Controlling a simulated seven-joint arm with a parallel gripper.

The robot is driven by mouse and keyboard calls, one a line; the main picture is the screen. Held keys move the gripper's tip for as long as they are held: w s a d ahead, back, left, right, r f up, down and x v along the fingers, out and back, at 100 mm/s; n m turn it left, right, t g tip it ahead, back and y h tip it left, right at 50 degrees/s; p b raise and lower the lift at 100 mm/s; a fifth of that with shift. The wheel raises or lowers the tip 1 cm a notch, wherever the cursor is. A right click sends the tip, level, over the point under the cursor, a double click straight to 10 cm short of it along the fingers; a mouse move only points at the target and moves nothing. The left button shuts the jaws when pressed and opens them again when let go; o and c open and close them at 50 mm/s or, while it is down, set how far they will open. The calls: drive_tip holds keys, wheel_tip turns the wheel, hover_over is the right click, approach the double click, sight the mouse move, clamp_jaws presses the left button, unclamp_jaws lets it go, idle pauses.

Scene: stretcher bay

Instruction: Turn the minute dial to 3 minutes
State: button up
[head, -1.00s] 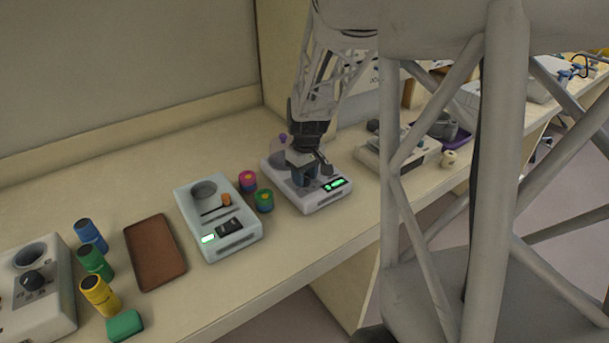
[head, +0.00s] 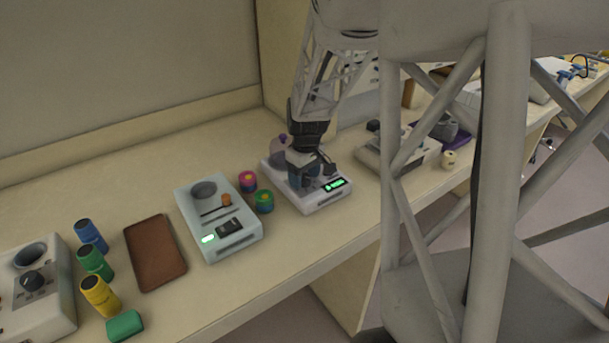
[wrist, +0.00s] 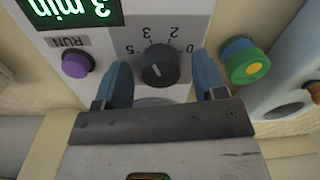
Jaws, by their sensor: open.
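The minute dial (wrist: 160,65) is a dark round knob on a pale device, with 0, 2, 3 and 5 printed around it. Its small light mark is on the face, but the exact number it points at is hard to tell. The display (wrist: 68,10) reads "3 min" in green, upside down in the wrist view. My gripper (wrist: 164,80) is open, with one blue finger on each side of the dial and visible gaps between. In the head view my gripper (head: 310,172) is over the device (head: 320,207) and hides the dial.
A purple RUN button (wrist: 76,64) is beside the dial. Green-blue and pink round pots (head: 264,201) stand left of the device, near another pale device (head: 236,246). A brown tray (head: 155,252) and several coloured cylinders (head: 100,296) are further left.

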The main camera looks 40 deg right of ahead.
sight(304, 177)
drive_tip(key=shift+d+r, duration=0.2)
drive_tip(key=shift+r, duration=3.7)
drive_tip(key=shift+a, duration=0.1)
drive_tip(key=shift+s+a+r, duration=0.1)
drive_tip(key=shift+a+r, duration=0.1)
drive_tip(key=s+a+r+m+t, duration=0.1)
drive_tip(key=s+a+r, duration=0.2)
drive_tip(key=s+a, duration=0.8)
drive_tip(key=s+a+r+m+t, duration=0.1)
drive_tip(key=s+a+r, duration=0.3)
drive_tip(key=s+a, duration=0.6)
drive_tip(key=shift+s+a+r+t+h, duration=0.25)
drive_tip(key=shift+s+a+t+h, duration=0.15)
drive_tip(key=shift+a, duration=0.6)
